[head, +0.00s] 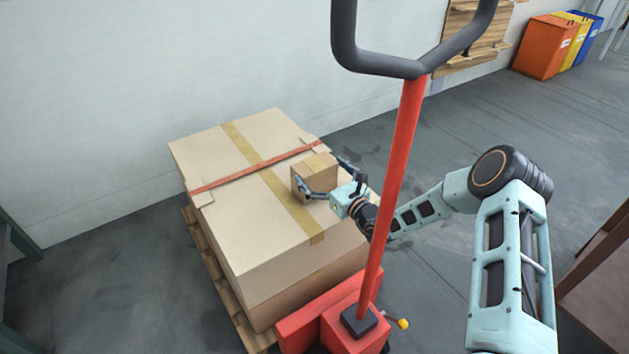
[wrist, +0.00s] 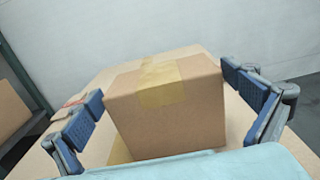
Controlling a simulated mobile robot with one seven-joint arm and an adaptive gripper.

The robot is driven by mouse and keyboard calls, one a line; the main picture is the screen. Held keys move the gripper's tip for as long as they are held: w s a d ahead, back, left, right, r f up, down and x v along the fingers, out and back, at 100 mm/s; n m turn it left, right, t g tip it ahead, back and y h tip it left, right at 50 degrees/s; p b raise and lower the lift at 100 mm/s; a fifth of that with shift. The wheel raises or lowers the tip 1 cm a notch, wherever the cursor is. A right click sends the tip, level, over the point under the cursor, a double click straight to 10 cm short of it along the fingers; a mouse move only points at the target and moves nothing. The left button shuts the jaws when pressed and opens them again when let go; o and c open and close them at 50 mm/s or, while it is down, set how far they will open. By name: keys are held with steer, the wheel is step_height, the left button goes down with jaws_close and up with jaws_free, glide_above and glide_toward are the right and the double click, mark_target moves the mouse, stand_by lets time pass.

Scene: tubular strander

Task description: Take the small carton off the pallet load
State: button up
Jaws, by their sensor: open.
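The small carton (head: 314,178) is a brown box with a tape strip, standing upright on top of the large strapped carton (head: 228,160) of the pallet load. In the wrist view the small carton (wrist: 167,105) fills the middle, between the two fingers. My gripper (head: 327,177) is open around it, one finger on each side. In the wrist view my gripper (wrist: 172,105) shows a gap between the left finger and the carton, and the right finger close to its right side; I cannot tell whether it touches. The carton's underside is hidden.
A red strap (head: 255,166) crosses the large carton. The load sits on a wooden pallet (head: 216,282). A red pallet truck with an upright handle (head: 397,165) stands in front of my arm. A wall (head: 110,95) is behind. Coloured bins (head: 545,47) stand far right.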

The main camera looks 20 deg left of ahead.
steer(key=shift+x, duration=1.2)
steer(key=c, duration=1.2)
steer(key=shift+c, duration=0.3)
steer(key=shift+r, duration=0.2)
